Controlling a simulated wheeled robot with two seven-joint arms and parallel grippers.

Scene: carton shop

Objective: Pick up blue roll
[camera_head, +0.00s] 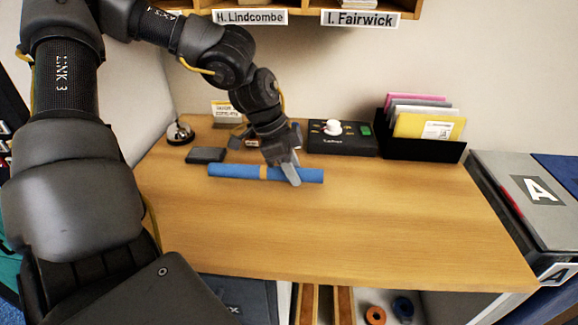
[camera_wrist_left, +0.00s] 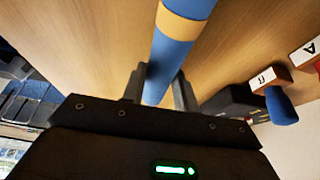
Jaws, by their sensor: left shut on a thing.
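The blue roll (camera_head: 234,171) with a tan band around its middle lies lengthwise across the wooden desk in the head view. My left gripper (camera_head: 289,172) is shut on the roll, right of the band. In the left wrist view the roll (camera_wrist_left: 172,55) runs between the two fingers of my left gripper (camera_wrist_left: 158,86). I cannot tell whether the roll touches the desk or is slightly above it. My right gripper is not in view.
Behind the roll on the desk (camera_head: 330,235) are a bell (camera_head: 180,132), a dark pad (camera_head: 205,155), a black control box (camera_head: 343,141) and a folder holder (camera_head: 425,149). Shelves (camera_head: 300,5) hang above. The front of the desk is clear. A grey box marked A (camera_head: 520,222) stands at right.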

